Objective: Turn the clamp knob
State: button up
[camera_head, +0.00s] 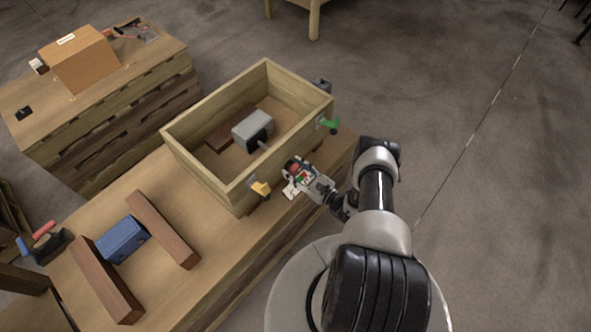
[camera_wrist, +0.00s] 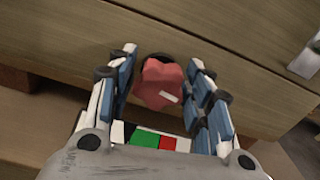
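The red, lobed clamp knob (camera_wrist: 160,82) sits on the outer wall of the wooden box, with a dark round part behind it. In the head view the red knob (camera_head: 291,165) is partly covered by my gripper. My gripper (camera_wrist: 163,62) has one finger on each side of the knob, which lies between the fingertips. The fingers look open, with narrow gaps to the knob; any light touch cannot be made out. The open wooden box (camera_head: 200,178) stands on the bench and holds a grey block (camera_head: 252,128) with a rod pointing towards the knob wall.
A yellow knob (camera_head: 261,188) and a green knob (camera_head: 329,124) stick out from the box beside the red one. A blue block (camera_head: 121,240) lies between two brown wooden bars on the bench (camera_head: 170,290). A cardboard box (camera_head: 80,62) stands on another bench.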

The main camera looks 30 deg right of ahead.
jog(key=c, duration=0.6)
jog(key=shift+c, duration=0.2)
jog(key=m+b, duration=0.2)
jog(key=shift+f+m, duration=0.15)
jog(key=shift+m, duration=0.15)
jog(key=shift+m+b, duration=1.35)
jog(key=shift+m, duration=0.15)
jog(key=o, duration=1.1)
jog(key=shift+d, duration=0.1)
